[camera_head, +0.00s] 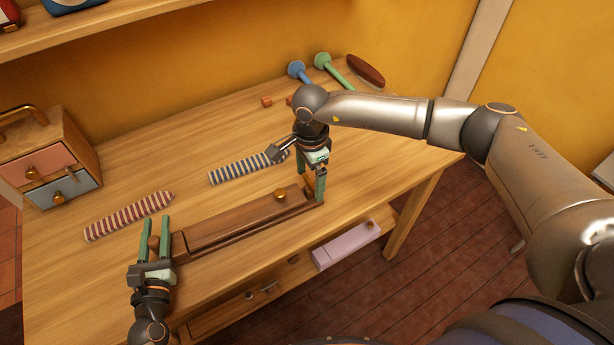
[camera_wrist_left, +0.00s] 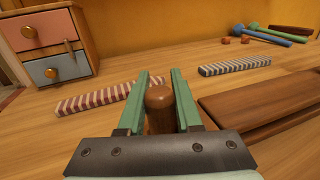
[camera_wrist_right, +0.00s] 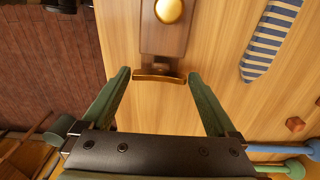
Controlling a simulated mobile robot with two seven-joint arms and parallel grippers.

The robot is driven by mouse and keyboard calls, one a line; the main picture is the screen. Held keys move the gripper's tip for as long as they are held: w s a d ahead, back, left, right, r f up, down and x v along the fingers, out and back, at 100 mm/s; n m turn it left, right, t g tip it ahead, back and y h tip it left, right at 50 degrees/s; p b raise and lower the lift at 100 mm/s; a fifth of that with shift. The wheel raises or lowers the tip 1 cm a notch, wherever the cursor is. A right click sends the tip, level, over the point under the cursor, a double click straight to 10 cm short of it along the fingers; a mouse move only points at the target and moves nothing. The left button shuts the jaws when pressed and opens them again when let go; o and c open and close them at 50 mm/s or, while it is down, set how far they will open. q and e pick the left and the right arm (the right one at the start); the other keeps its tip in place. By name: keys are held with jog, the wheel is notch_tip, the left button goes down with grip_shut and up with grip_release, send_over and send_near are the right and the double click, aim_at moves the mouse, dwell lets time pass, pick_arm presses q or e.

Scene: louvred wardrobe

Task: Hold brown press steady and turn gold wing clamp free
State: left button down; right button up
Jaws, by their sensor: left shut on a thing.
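The brown press (camera_head: 240,222) is a long wooden bar lying on the table, with a gold knob (camera_head: 280,196) near its right end. In the left wrist view the press (camera_wrist_left: 265,105) runs off to the right. My left gripper (camera_head: 157,235) is shut on the brown post at the left end of the press; the post (camera_wrist_left: 160,108) stands between its green fingers. The gold wing clamp (camera_wrist_right: 160,77) is a flat bar across the other end of the press. My right gripper (camera_wrist_right: 158,82) is open, its fingers on either side of the wing, with gaps visible.
A red striped strip (camera_head: 128,216) and a blue striped strip (camera_head: 240,169) lie behind the press. A small drawer box (camera_head: 55,160) stands at left. Blue and green pegs, a brush (camera_head: 366,70) and small blocks lie behind.

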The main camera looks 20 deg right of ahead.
aim_at(310, 181)
jog(key=shift+o, duration=0.2)
notch_tip(310, 181, up, 12)
dwell(0.5)
pick_arm(q)
jog(key=c, duration=0.5)
grip_release()
jog(key=shift+s+f, duration=0.1)
